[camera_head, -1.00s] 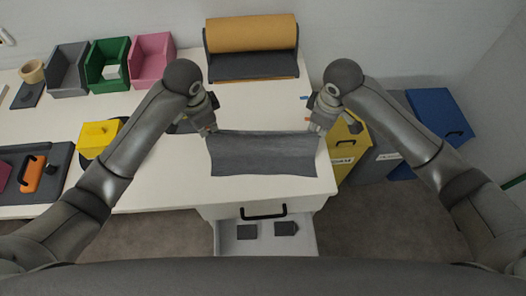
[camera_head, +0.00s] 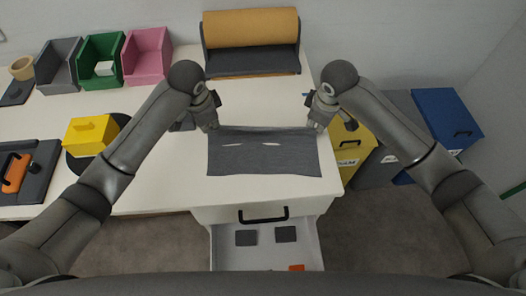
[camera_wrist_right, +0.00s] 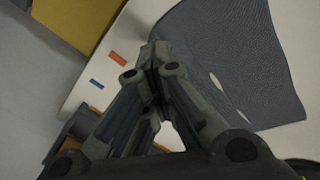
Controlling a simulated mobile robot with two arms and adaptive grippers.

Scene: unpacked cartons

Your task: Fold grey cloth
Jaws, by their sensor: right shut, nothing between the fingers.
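The grey cloth (camera_head: 262,164) lies spread near the front edge of the white table. Two thin white patches show in its middle, and the right wrist view shows the cloth (camera_wrist_right: 235,50) with similar patches. My left gripper (camera_head: 210,128) is at its far left corner; whether its fingers are open or shut is too small to tell. My right gripper (camera_head: 314,125) is at the far right corner. In the right wrist view its fingertips (camera_wrist_right: 154,47) are together beside the cloth edge, with nothing between them.
A yellow-brown roll (camera_head: 250,28) stands at the back. Grey, green (camera_head: 102,62) and pink (camera_head: 148,58) bins and a yellow box (camera_head: 90,132) are to the left. An open drawer (camera_head: 222,262) juts out below the table. Yellow, grey and blue (camera_head: 447,118) bins stand right.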

